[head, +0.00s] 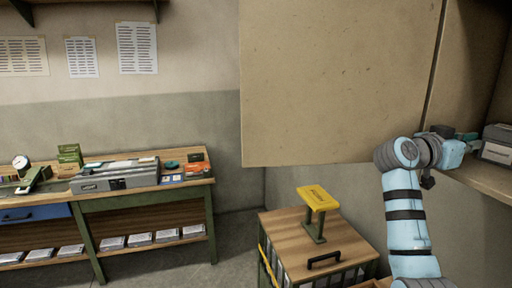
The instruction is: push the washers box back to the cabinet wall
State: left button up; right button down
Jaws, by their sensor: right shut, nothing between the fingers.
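A grey box with a white label (497,145), probably the washers box, sits on the cabinet shelf (478,178) at the right edge of the head view. Its label is too small to read, and the picture edge cuts the box off. My right gripper (468,137) is at the shelf's left part, just left of the box, shut and empty. Whether its fingertips touch the box cannot be told. The cabinet's back wall is mostly dark or out of frame. My left gripper is not in view.
A large beige cabinet door (340,80) stands left of my right arm. Below it is a wooden-topped cart (285,240) with a yellow-topped stand (318,200) and a black handle. A workbench (140,192) with tools and boxes stands at left. Floor shows between bench and cart.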

jog(key=shift+p+x, duration=0.4)
jog(key=shift+x, duration=0.7)
jog(key=shift+s+a, duration=0.15)
jog(key=shift+a, duration=0.2)
jog(key=b+v, duration=0.1)
jog(key=v, duration=0.2)
jog(key=shift+f, duration=0.1)
jog(key=shift+a, duration=0.2)
